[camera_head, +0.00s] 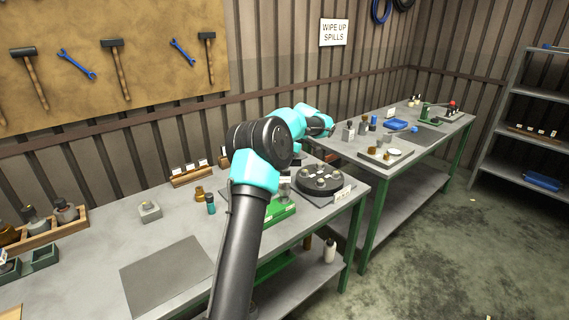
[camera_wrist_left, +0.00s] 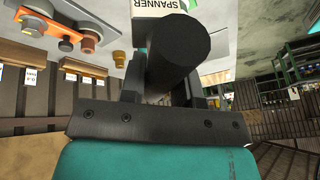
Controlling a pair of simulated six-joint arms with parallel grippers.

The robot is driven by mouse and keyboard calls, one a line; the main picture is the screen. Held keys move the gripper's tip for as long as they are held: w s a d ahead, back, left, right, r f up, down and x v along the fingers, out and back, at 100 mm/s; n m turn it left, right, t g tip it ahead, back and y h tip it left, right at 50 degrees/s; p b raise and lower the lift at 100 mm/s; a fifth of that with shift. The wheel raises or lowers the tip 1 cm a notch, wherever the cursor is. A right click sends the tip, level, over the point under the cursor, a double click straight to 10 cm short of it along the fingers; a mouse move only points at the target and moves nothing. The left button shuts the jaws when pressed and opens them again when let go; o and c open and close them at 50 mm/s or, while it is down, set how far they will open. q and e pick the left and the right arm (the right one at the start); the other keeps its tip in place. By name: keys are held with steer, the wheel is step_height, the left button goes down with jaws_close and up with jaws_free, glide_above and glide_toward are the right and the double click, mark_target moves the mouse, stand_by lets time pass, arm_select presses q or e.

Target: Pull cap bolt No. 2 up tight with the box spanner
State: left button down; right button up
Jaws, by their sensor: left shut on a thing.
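My left gripper (camera_head: 321,129) is seen past its cyan wrist, above the bench, beyond the round dark fixture. In the left wrist view my left gripper (camera_wrist_left: 172,98) is shut on a thick black cylindrical handle, which I take to be the box spanner (camera_wrist_left: 180,48). The handle's far end and any socket are hidden. The dark round fixture (camera_head: 312,187) bears several grey bolt-like heads (camera_head: 321,178); I cannot tell which is No. 2. A sign reading SPANNER (camera_wrist_left: 168,7) shows beyond the handle. My right gripper is not in view.
A green stand (camera_head: 282,211) is partly behind my arm. A white label card (camera_head: 343,194) stands at the fixture's front right. A small teal bottle (camera_head: 211,205) and a grey block (camera_head: 149,211) stand left. A second bench (camera_head: 425,155) with parts is at right.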

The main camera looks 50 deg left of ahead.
mark_target(285, 173)
arm_select(q)
steer(key=shift+f, duration=1.65)
stand_by(0.4)
steer(key=shift+m+t+y, duration=0.45)
steer(key=shift+m+y, duration=0.15)
steer(key=shift+m, duration=1.15)
steer(key=shift+m+t+y, duration=0.45)
steer(key=shift+m+y, duration=0.15)
steer(key=shift+m, duration=1.15)
steer(key=shift+m+t+y, duration=0.4)
steer(key=shift+m+t, duration=0.3)
steer(key=shift+m, duration=1.1)
steer(key=shift+m+t, duration=0.8)
steer(key=shift+m, duration=1.1)
steer(key=shift+n, duration=0.3)
steer(key=shift+r, duration=0.1)
